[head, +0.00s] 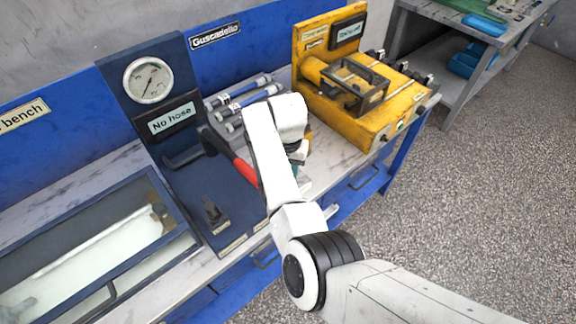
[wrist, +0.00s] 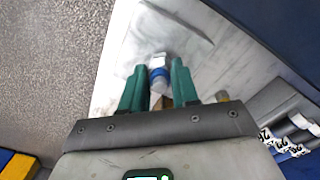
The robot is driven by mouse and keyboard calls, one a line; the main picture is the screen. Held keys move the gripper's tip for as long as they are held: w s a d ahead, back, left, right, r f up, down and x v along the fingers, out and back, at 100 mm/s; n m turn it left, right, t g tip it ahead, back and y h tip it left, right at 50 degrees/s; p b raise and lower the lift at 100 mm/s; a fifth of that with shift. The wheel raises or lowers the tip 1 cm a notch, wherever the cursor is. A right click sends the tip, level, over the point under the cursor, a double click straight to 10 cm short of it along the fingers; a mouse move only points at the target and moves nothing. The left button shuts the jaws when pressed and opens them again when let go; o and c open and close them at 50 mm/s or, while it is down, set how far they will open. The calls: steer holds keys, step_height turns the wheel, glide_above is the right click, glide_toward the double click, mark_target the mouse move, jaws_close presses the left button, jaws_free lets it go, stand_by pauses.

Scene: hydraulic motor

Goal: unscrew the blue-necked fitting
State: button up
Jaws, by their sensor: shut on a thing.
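The blue-necked fitting (wrist: 157,73) shows in the wrist view between my gripper's two green fingers, with a pale metal end above its blue band. My gripper (wrist: 157,82) is shut on it. A brownish piece shows below it, between the fingers; I cannot tell what it is. In the head view my white arm hides the fitting and most of my gripper (head: 297,155); only a bit of green shows beside the arm, over the bench.
A dark blue stand with a gauge (head: 148,80) and a "No hose" plate is left of my arm, with a red handle (head: 245,170). Grey cylinders (head: 240,95) lie behind. A yellow unit (head: 375,115) stands close right. A glass-lidded case (head: 95,250) is at left.

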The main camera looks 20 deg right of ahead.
steer(key=n+p, duration=0.1)
steer(key=n, duration=0.2)
steer(key=shift+r, duration=0.15)
steer(key=shift+n, duration=0.4)
steer(key=shift+n+p, duration=0.6)
steer(key=shift+p, duration=0.05)
steer(key=n+p, duration=0.1)
steer(key=n, duration=0.1)
steer(key=shift+d+n, duration=0.1)
steer(key=shift+n, duration=1.2)
steer(key=n+p, duration=0.1)
steer(key=n, duration=0.2)
steer(key=shift+n, duration=1.3)
